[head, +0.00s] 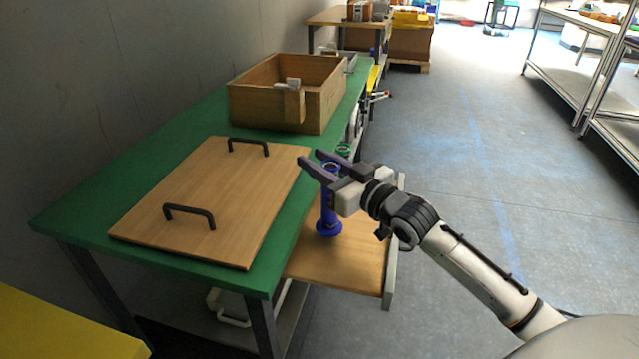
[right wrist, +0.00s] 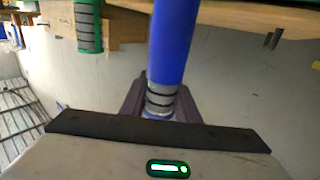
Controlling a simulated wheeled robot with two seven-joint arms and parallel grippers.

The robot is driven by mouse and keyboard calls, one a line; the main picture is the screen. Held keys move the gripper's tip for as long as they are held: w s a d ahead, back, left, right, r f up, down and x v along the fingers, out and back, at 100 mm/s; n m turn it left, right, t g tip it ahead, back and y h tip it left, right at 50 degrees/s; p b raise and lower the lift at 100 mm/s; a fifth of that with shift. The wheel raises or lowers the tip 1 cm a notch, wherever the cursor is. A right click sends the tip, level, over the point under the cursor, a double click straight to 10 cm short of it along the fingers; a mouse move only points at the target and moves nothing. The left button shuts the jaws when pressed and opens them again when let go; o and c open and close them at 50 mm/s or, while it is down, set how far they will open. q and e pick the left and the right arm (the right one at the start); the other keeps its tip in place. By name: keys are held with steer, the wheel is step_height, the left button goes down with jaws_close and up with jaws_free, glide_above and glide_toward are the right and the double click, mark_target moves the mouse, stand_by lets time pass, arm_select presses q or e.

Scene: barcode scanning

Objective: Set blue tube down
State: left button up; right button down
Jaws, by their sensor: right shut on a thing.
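A blue tube (head: 328,222) stands upright at the wooden pull-out shelf (head: 350,262) beside the green table. Its wide blue foot appears at or just above the shelf; I cannot tell whether it touches. My right gripper (head: 318,163) is shut on the upper part of the tube. In the right wrist view the blue tube (right wrist: 172,45) runs up from between the fingers, with a grey ribbed band at the grip. My left gripper is in neither view.
The green table (head: 110,205) holds a wooden board (head: 205,200) with two black handles and an open wooden box (head: 290,95). A green ribbed thing (right wrist: 88,28) shows beyond the tube in the right wrist view. Metal shelving (head: 590,90) stands far right.

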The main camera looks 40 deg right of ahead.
step_height(320, 180, down, 4)
steer(key=shift+r+b, duration=0.15)
steer(key=shift+b, duration=0.2)
steer(key=c, duration=1.4)
jaws_free()
steer(key=shift+o, duration=0.2)
steer(key=shift+s, duration=0.1)
